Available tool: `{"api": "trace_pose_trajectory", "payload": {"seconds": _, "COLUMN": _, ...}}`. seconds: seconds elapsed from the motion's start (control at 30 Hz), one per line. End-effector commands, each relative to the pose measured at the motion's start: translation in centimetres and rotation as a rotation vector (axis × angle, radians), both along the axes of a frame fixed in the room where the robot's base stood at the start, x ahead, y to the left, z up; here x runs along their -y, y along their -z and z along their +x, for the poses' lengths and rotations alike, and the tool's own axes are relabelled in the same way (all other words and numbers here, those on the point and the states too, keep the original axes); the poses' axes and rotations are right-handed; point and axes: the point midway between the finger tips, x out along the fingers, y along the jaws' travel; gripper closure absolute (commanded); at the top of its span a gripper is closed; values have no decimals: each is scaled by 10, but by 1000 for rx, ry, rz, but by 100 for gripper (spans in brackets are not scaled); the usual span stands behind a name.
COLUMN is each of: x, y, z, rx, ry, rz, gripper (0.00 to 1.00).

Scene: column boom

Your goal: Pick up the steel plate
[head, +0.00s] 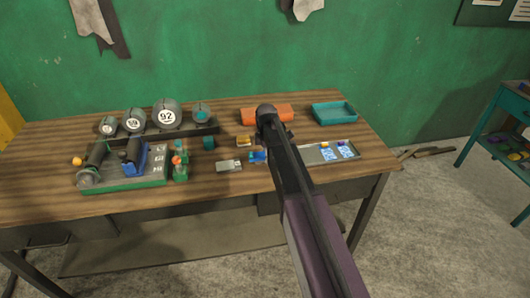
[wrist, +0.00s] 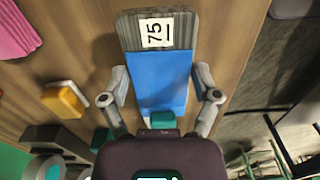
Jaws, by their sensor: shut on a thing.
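The steel plate (wrist: 184,26) is a flat grey piece with brushed stripes, a white "75" label at its top end and a broad blue section (wrist: 158,80) below, in the wrist view. My gripper (wrist: 162,88) is shut on its two long sides, one finger on each side. In the head view a bit of blue (head: 258,157) shows beside my arm; the rest there is covered by the arm. I cannot tell whether the plate touches the table.
A small grey labelled piece (head: 228,166) lies left of my arm, a yellow block (head: 243,141) behind. An orange roll (head: 275,114), a teal tray (head: 334,112) and a shallow grey tray (head: 313,155) lie on the wooden table (head: 225,187). Weights and a green-based fixture (head: 125,183) fill the left.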

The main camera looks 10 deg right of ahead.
Motion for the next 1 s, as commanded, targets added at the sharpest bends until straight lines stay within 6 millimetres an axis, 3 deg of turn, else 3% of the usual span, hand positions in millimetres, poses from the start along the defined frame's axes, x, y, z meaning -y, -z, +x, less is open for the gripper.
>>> {"api": "trace_pose_trajectory", "payload": {"seconds": 0.6, "x": 0, "y": -11, "z": -116, "rx": 0, "ry": 0, "rz": 0, "gripper": 81}}
{"api": "trace_pose_trajectory", "payload": {"seconds": 0.8, "x": 0, "y": -13, "z": -135, "rx": 0, "ry": 0, "rz": 0, "gripper": 81}}
{"api": "trace_pose_trajectory", "payload": {"seconds": 1.0, "x": 0, "y": -13, "z": -142, "rx": 0, "ry": 0, "rz": 0, "gripper": 81}}
